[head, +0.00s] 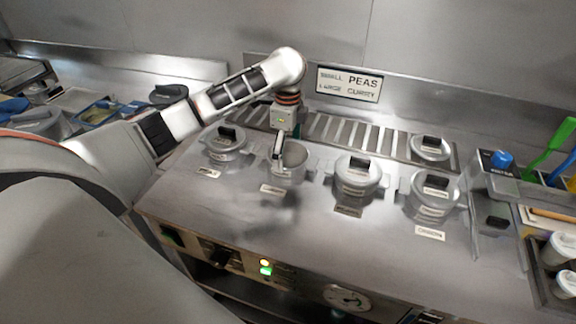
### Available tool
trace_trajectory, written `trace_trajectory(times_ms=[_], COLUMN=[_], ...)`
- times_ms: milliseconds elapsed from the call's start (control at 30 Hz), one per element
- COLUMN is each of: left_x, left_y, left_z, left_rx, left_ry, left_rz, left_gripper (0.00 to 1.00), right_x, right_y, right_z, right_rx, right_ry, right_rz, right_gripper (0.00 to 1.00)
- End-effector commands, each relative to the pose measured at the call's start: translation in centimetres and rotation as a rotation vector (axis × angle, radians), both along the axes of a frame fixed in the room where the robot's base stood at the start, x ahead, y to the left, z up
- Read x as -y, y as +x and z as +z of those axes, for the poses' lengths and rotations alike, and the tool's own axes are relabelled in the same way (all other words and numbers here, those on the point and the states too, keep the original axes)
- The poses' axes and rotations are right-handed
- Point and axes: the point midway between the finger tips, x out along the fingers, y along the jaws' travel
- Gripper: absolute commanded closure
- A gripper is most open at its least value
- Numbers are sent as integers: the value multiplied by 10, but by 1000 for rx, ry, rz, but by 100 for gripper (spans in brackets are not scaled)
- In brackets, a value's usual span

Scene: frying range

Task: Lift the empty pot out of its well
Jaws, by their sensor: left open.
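An open metal pot (294,155) with no lid sits in its well in the steel counter, between two lidded pots. Its inside shows bare grey metal where I can see it. My left gripper (278,158) points down at the left side of this pot, by its rim. It is open, and I cannot tell whether a finger touches the rim. The gripper hides the pot's left part. My right gripper is not in view.
Lidded pots stand at the left (225,140), right (358,172) and far right (434,188), with another lidded pot (430,148) behind. A slotted grate (345,132) and a sign (348,84) are at the back. The counter front (300,225) is clear.

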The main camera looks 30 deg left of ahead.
Motion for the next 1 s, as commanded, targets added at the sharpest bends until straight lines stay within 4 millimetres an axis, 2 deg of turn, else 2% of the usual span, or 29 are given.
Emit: trace_trajectory(times_ms=[100,200,467,600,633,667,1000], left_x=[1,0,0,-1,-1,-1,-1], left_y=[-1,-1,-1,-1,-1,-1,0], left_z=[-17,-24,-26,-25,-26,-26,-23], left_rx=[-2,-1,1,1,0,1,2], left_ry=[-3,-2,0,0,0,0,-1], left_rz=[2,0,1,1,1,1,1], left_gripper=[0,0,0,36,44,48,48], right_x=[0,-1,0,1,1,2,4], right_y=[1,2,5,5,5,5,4], right_z=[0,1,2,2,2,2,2], right_rx=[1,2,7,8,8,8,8], right_ry=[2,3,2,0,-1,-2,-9], right_rz=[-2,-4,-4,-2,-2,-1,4], right_gripper=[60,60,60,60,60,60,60])
